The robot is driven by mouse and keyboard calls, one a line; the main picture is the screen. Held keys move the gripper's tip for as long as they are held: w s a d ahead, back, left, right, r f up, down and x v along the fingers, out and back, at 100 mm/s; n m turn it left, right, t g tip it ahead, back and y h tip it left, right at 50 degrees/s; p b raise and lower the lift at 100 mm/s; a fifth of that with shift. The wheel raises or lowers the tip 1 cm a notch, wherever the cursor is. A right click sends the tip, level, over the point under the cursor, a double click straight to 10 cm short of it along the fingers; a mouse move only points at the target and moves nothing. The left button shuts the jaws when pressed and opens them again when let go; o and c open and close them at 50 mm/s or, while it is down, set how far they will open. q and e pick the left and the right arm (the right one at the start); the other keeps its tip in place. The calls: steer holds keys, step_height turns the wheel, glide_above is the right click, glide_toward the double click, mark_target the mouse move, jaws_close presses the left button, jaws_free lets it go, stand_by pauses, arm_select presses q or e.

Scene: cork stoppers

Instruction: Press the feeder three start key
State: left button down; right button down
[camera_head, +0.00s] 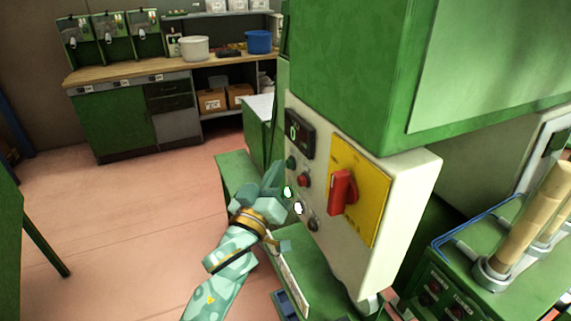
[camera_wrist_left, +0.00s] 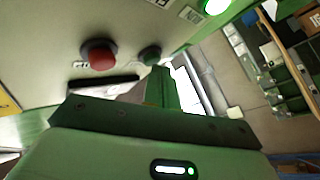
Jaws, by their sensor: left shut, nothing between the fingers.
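A pale control panel (camera_head: 350,262) on the green machine carries a green button (camera_head: 291,162), a red button (camera_head: 303,180), two brightly lit keys (camera_head: 288,192) and a dark knob (camera_head: 313,224). I cannot read which one is the feeder three start key. My left gripper (camera_head: 274,177) is shut and empty, just left of these buttons. In the left wrist view its fingertips (camera_wrist_left: 160,85) lie close to the green button (camera_wrist_left: 150,54), with the red button (camera_wrist_left: 98,55) to the left. I cannot tell whether they touch. My right gripper is out of view.
A red rotary switch (camera_head: 342,190) on a yellow plate and a small display (camera_head: 300,133) share the panel. A workbench (camera_head: 130,72) stands at the back. The floor (camera_head: 120,215) at left is clear.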

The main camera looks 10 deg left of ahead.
arm_select(q)
steer(key=shift+s+a+p, duration=0.45)
steer(key=shift+a+p, duration=0.05)
steer(key=shift+a, duration=0.1)
steer(key=s+a+p, duration=0.1)
steer(key=s+a, duration=0.1)
steer(key=a+p, duration=0.1)
steer(key=a, duration=0.1)
steer(key=shift+s+a+p, duration=0.1)
steer(key=shift+s+p, duration=0.25)
steer(key=shift+s, duration=0.05)
stand_by(0.4)
